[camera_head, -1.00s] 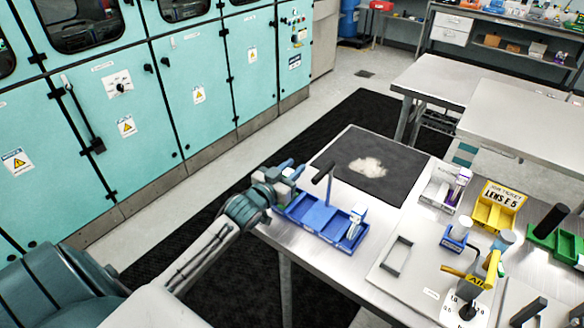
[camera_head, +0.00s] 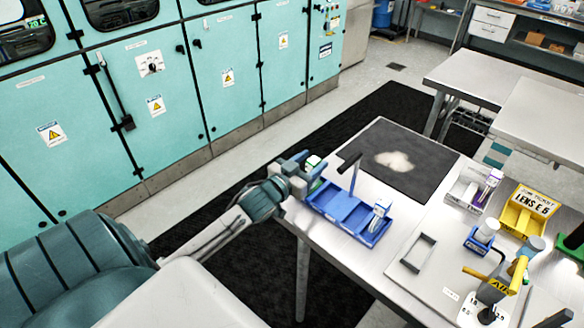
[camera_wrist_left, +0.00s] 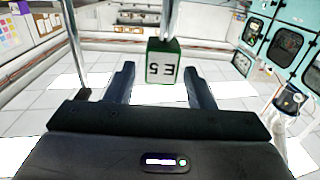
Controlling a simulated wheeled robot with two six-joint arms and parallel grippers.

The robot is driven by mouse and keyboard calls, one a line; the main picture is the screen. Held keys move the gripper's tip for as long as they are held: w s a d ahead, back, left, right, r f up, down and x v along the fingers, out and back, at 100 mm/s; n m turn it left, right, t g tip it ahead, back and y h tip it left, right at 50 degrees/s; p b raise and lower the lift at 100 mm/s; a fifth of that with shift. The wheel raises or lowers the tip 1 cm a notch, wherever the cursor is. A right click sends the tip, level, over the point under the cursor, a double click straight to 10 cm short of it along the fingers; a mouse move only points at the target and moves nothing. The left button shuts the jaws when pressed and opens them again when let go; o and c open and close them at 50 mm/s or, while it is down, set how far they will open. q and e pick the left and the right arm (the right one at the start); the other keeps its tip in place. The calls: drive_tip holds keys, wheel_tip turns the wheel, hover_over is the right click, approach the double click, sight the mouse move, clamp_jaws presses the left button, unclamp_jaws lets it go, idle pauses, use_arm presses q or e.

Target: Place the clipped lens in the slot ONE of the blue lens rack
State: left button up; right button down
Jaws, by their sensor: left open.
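The blue lens rack (camera_head: 325,211) lies along the table's left edge, with several compartments and a dark T-shaped handle standing at its back. A white piece with blue (camera_head: 381,210) stands in its right end. My left gripper (camera_head: 306,178) is at the rack's left end, its fingers open. A small green and white block (camera_head: 314,162) shows just behind the fingers. In the left wrist view a green-edged white block marked E5 (camera_wrist_left: 161,68), upside down, is between and beyond the open fingers, under a metal piece. I cannot tell whether it touches them. My right gripper is not in view.
A dark mat (camera_head: 431,178) with a pale patch lies behind the rack. A yellow bin marked LENS E5 (camera_head: 523,222), a grey tray (camera_head: 464,190), a blue holder (camera_head: 476,244) and a yellow-handled stand (camera_head: 489,312) are to the right. Bare table lies right of the rack.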

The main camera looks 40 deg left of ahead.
use_arm(q)
drive_tip(key=s+b, duration=0.3)
drive_tip(key=s, duration=0.5)
drive_tip(key=shift+s+a, duration=0.3)
drive_tip(key=shift+s, duration=0.1)
